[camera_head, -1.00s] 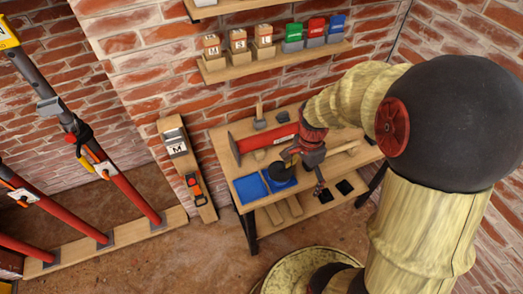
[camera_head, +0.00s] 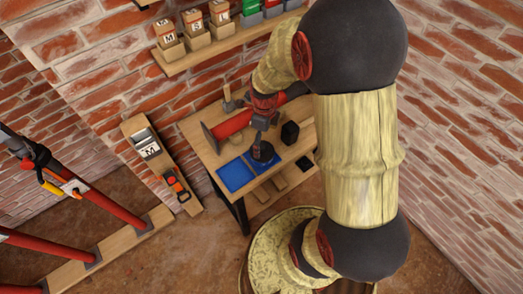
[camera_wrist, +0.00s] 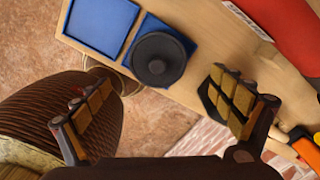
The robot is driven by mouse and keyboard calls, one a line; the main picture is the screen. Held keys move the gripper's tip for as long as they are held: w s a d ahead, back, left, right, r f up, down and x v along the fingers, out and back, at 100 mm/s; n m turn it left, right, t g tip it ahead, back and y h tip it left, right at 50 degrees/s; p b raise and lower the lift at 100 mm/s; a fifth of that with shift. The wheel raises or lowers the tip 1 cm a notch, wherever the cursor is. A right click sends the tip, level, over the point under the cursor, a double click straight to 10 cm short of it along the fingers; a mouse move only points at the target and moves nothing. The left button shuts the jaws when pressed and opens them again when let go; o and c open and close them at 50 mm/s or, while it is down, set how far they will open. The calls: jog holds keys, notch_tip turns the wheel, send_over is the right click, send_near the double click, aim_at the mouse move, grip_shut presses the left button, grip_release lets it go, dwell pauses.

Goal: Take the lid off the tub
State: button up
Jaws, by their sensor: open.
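A dark round lid-like disc with a central knob (camera_wrist: 158,60) sits over the right blue square (camera_wrist: 181,36) on the wooden bench. The disc also shows in the head view (camera_head: 262,154). I cannot tell how much of a tub is beneath it. My gripper (camera_wrist: 168,92) is open and empty, its padded fingers spread wide. In the wrist view the disc lies ahead of the fingertips, roughly between their lines. In the head view my gripper (camera_head: 260,138) is just above the disc; contact cannot be made out.
A second blue square (camera_head: 236,175) lies left of the disc. A red cylinder (camera_head: 233,124) lies behind, and a black block (camera_head: 290,132) stands to the right. A shelf with labelled boxes (camera_head: 193,44) is on the brick wall. Red poles (camera_head: 110,205) stand at left.

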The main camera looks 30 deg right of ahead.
aim_at(263, 148)
jog(key=f+b, duration=0.1)
jog(key=f, duration=0.4)
jog(key=shift+a, duration=0.2)
jog(key=shift+c, duration=0.3)
jog(key=c, duration=0.9)
jog(key=shift+s, duration=0.1)
jog(key=shift+c, duration=1.1)
jog(key=shift+c, duration=0.7)
